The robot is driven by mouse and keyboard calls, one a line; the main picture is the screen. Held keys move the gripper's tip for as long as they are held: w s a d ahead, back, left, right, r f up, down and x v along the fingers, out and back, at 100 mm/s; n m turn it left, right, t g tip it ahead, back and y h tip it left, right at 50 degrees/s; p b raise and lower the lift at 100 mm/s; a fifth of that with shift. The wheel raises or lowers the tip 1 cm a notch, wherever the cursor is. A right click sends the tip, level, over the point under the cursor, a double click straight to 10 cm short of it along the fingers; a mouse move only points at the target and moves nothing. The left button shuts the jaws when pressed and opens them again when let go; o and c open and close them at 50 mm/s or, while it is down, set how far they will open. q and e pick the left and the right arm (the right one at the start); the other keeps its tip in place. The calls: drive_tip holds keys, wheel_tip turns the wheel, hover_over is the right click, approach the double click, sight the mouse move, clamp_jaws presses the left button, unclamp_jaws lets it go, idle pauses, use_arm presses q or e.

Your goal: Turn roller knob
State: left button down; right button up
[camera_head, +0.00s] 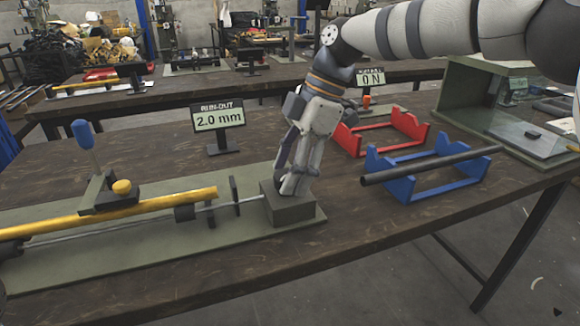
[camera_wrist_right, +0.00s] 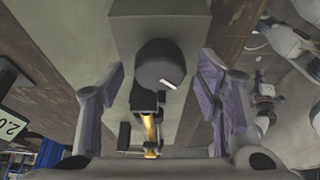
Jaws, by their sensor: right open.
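My right gripper (camera_head: 290,188) reaches down over the grey block (camera_head: 292,212) at the right end of the green base plate. In the right wrist view, the dark round roller knob (camera_wrist_right: 158,65) with a white mark sits between the two open fingers (camera_wrist_right: 162,75). Gaps show between the knob and both fingers. A yellow shaft (camera_head: 150,205) lies along the fixture, with a thin rod running to the block. The run-out display (camera_head: 218,115) reads 2.0 mm.
Right of my gripper are a red cradle (camera_head: 382,140) and a blue cradle (camera_head: 430,185) bearing a dark bar (camera_head: 432,165). A clear-walled box (camera_head: 510,100) stands farther right.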

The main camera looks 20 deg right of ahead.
drive_tip(key=v, duration=1.2)
